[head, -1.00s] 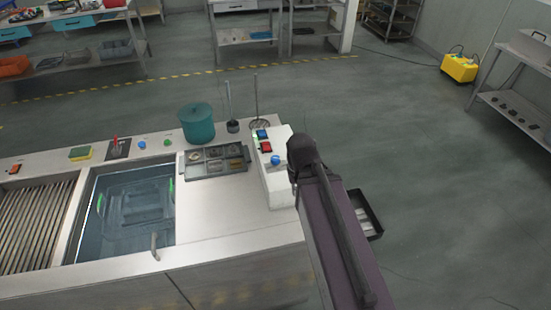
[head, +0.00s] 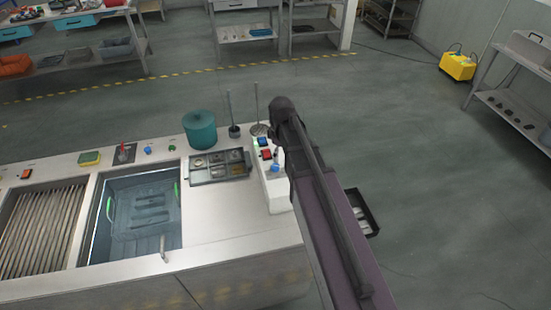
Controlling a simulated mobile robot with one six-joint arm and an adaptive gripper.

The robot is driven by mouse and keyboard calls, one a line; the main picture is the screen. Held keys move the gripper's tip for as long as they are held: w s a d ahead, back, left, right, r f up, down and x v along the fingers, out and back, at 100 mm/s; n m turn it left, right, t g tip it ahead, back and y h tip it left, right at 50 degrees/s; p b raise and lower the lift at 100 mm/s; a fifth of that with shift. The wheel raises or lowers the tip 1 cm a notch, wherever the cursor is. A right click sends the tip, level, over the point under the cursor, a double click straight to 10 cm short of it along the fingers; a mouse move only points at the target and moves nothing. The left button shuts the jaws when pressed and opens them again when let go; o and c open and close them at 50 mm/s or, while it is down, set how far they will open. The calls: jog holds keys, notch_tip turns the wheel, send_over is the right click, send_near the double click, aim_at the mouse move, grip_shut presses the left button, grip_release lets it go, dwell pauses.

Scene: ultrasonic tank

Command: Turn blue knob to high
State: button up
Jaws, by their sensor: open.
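A white control box (head: 274,192) stands at the right end of the steel counter in the head view. On its top are a blue knob (head: 275,168), a red switch (head: 266,155) and a small blue panel (head: 263,142). Another blue knob (head: 147,150) sits on the counter behind the ultrasonic tank (head: 140,215). My gripper (head: 280,156) points down over the box, close to the blue knob there. Most of it is hidden behind my arm. It is open; I cannot tell whether it touches the knob.
A teal pot (head: 200,130), a sectioned tray (head: 205,178) and two upright rods on bases (head: 234,131) stand near the box. A black bin (head: 368,224) is on the floor at right.

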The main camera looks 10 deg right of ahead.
aim_at(275, 166)
jog(key=w+r+n, duration=0.1)
jog(key=w+r+n+p, duration=0.1)
jog(key=w, duration=0.1)
jog(key=w+a+n+p, duration=0.1)
jog(key=shift+w+r+n, duration=0.25)
jog(key=shift+r+n, duration=0.05)
jog(key=shift+r, duration=0.1)
jog(key=shift+f, duration=0.15)
notch_tip(275, 166, down, 14)
jog(key=b, duration=1.4)
jog(key=shift+r, duration=0.25)
grip_shut()
